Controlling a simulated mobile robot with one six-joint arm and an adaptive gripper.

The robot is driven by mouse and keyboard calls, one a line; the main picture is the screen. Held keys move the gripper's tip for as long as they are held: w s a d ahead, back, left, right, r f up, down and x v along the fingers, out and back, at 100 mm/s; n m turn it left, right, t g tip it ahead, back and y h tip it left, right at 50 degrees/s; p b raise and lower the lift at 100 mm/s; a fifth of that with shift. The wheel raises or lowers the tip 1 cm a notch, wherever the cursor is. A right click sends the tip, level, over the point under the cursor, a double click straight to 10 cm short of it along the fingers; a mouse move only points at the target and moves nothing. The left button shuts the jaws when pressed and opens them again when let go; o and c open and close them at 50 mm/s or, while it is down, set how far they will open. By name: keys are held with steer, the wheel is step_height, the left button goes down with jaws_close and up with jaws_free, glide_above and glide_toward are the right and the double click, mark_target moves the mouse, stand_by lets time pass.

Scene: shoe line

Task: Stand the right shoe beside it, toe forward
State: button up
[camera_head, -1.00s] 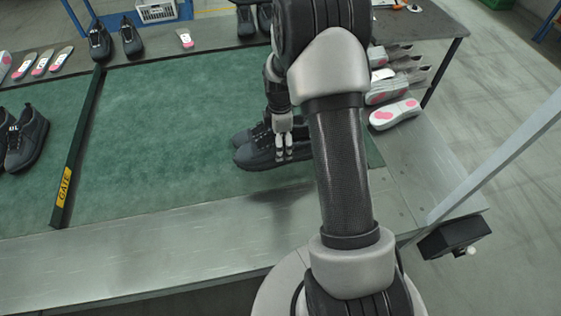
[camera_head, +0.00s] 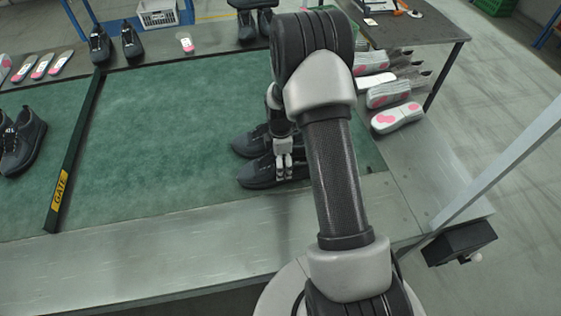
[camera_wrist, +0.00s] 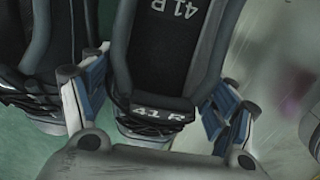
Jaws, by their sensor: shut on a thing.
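The right shoe (camera_head: 258,174), dark grey and marked 41 R, is in my gripper (camera_head: 284,174). In the wrist view my gripper (camera_wrist: 150,108) has its blue-grey fingers on either side of the heel of this shoe (camera_wrist: 165,45). In the head view the shoe is level, at or just above the green mat, with its toe to the left. A matching dark shoe (camera_head: 247,143) stands just behind it, roughly parallel, toe also left. That other shoe (camera_wrist: 35,45) is close on the left in the wrist view. My arm hides both heels in the head view.
The green belt mat (camera_head: 165,165) is clear left of the shoes, up to the gate bar (camera_head: 78,140). Another dark pair (camera_head: 20,145) stands beyond it. Pink-and-white insoles (camera_head: 397,117) and grey shoe parts lie on the right. More shoes (camera_head: 130,40) stand at the back.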

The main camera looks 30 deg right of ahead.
steer(key=o, duration=1.4)
steer(key=shift+f, duration=0.1)
step_height(320, 180, up, 12)
steer(key=p, duration=0.4)
steer(key=s+a+r+m+t, duration=0.1)
steer(key=s+a+r+m, duration=0.25)
steer(key=r, duration=0.55)
steer(key=s+a+r+m+t, duration=0.1)
steer(key=s+a+r+m, duration=0.25)
steer(key=r, duration=0.65)
steer(key=s+a+r+m+t, duration=0.1)
steer(key=s+a+r+m, duration=0.2)
steer(key=s, duration=0.6)
steer(key=s+a+r+m+t, duration=0.1)
steer(key=s+a+r+m, duration=0.2)
steer(key=s, duration=0.6)
steer(key=shift+s+a+r+m+t, duration=0.35)
steer(key=shift+a+m, duration=0.25)
steer(key=shift+m, duration=0.3)
